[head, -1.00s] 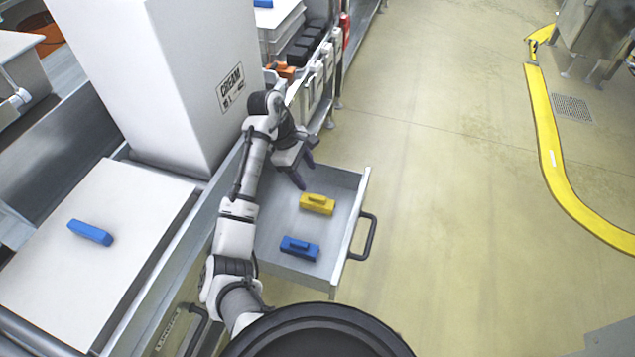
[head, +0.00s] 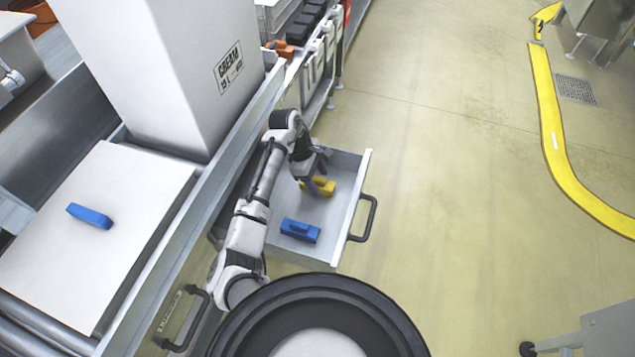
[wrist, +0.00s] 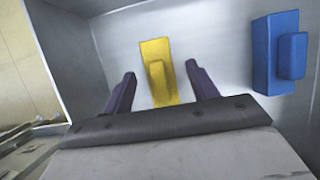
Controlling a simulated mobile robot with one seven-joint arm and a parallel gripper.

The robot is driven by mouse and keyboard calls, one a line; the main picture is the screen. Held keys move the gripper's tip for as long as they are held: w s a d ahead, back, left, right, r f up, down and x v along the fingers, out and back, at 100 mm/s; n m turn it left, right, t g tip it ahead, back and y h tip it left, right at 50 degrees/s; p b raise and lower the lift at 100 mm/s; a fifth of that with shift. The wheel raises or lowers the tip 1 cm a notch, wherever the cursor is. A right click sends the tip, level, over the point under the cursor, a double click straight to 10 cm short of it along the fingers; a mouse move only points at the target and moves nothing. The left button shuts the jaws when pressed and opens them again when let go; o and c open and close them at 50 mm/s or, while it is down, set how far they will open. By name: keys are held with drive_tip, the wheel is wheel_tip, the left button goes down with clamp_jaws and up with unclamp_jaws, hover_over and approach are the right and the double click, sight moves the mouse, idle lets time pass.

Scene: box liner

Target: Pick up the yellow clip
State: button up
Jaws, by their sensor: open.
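The yellow clip (head: 321,187) lies in the open drawer (head: 345,165), partly hidden by my gripper in the head view. My gripper (head: 318,186) is over the drawer, right at the clip. In the wrist view the yellow clip (wrist: 158,72) lies between the two dark fingers of my open gripper (wrist: 160,82), with a gap on each side. It is not held. I cannot tell the fingers' exact height above the drawer floor.
A blue clip (head: 300,230) lies in the same drawer, nearer me; it shows right of my fingers in the wrist view (wrist: 275,55). The drawer has a dark handle (head: 366,218). Another blue clip (head: 90,216) rests on a white box at left. A tall white CREAM box (head: 165,80) stands beside my arm.

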drive_tip(key=shift+x, duration=1.2)
drive_tip(key=c, duration=1)
drive_tip(key=shift+c, duration=0.2)
drive_tip(key=shift+r, duration=0.1)
wheel_tip(320, 180, up, 19)
drive_tip(key=p, duration=0.2)
wheel_tip(320, 180, up, 10)
drive_tip(key=p, duration=1.1)
hover_over(320, 180)
drive_tip(key=shift+w+d+r, duration=0.1)
drive_tip(key=shift+r, duration=2.3)
wheel_tip(320, 180, up, 14)
